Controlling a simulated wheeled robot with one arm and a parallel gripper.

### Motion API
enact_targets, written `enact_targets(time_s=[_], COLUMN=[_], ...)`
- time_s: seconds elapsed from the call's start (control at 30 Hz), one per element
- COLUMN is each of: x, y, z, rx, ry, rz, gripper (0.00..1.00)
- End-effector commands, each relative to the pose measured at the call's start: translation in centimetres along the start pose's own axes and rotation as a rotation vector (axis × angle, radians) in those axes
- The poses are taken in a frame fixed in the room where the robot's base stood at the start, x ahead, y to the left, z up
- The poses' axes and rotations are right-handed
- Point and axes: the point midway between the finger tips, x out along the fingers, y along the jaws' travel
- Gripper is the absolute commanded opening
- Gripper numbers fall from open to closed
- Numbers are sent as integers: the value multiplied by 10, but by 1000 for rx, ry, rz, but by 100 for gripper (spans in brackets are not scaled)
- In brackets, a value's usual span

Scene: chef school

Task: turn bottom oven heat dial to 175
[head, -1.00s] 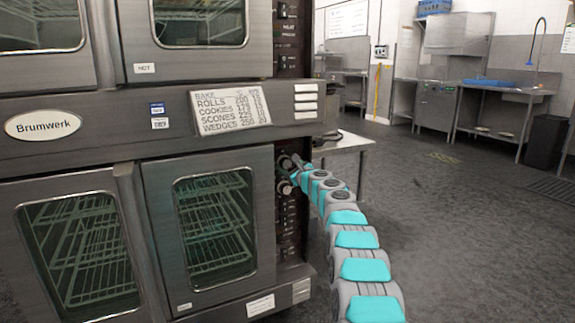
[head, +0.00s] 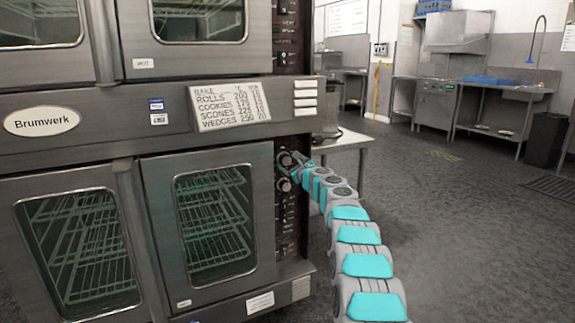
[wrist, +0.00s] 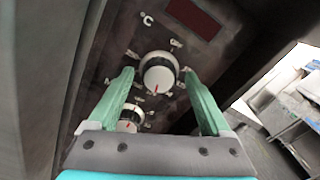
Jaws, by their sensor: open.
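The bottom oven (head: 210,222) of a steel double oven stands at the left in the head view, its doors shut. Its control panel (head: 290,215) runs down the right side. In the wrist view a white round dial (wrist: 159,76) with a red mark sits on the dark panel, under a "°C" sign. The red mark points down. My gripper (wrist: 160,80) is open, with one green finger at each side of this dial; I cannot tell if they touch it. A second dial (wrist: 130,121) lies lower, partly hidden by my gripper. In the head view my gripper (head: 290,170) is at the panel's upper part.
A dark red display (wrist: 194,17) is above the dial. A bake chart (head: 230,106) is fixed on the oven front. A small steel table (head: 345,142) stands behind my arm.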

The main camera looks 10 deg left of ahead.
Motion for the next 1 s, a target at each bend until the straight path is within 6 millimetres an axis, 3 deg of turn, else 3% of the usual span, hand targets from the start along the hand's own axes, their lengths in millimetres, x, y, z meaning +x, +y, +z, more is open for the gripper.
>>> enact_targets(time_s=[0.7,1.0], x=[-60,-71], y=[2,1], z=[-1,-1], rx=[5,2], ry=[-1,-2], rz=[1,1], gripper=[83,83])
